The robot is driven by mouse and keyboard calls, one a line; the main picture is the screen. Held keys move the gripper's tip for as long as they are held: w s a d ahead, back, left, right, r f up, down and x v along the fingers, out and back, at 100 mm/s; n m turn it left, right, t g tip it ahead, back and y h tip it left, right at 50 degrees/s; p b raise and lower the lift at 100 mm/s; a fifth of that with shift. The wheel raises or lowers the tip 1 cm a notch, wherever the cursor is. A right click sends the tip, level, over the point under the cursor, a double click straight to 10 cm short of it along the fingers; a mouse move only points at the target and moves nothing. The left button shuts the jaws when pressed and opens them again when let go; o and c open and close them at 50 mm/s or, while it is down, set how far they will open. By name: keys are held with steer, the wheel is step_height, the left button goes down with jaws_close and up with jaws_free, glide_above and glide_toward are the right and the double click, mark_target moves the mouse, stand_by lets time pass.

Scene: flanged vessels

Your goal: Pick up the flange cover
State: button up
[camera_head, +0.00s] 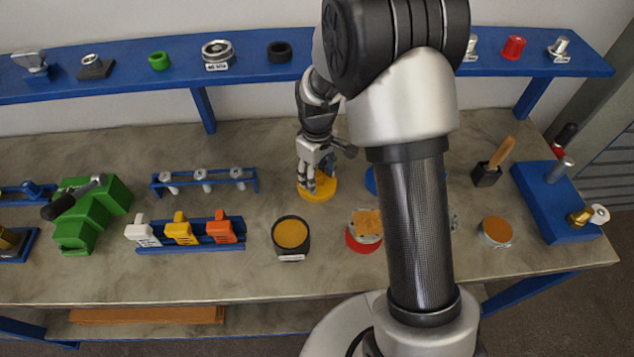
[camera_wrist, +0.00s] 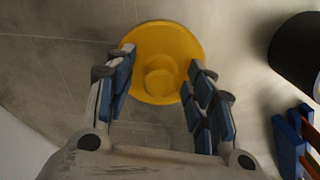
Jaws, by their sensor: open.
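The flange cover appears to be the yellow round disc (camera_head: 322,189) lying on the workbench, partly hidden by my gripper in the head view. In the wrist view the yellow disc (camera_wrist: 184,49) shows a raised round knob (camera_wrist: 160,82) in its middle. My gripper (camera_head: 309,184) is over the disc and points down. In the wrist view my gripper (camera_wrist: 162,66) is open, with blue-padded fingers on either side of the knob and a gap to it on both sides. Whether the fingertips touch the disc cannot be told.
A black vessel (camera_head: 291,237) with an orange top stands in front of the disc; a red-sided vessel (camera_head: 362,244) is to its right. A blue round piece (camera_head: 370,181) is partly behind my arm. A blue rack (camera_head: 188,247) with colored holders stands left.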

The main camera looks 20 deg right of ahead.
steer(key=shift+r, duration=0.1)
steer(key=shift+c, duration=0.3)
steer(key=c, duration=1.1)
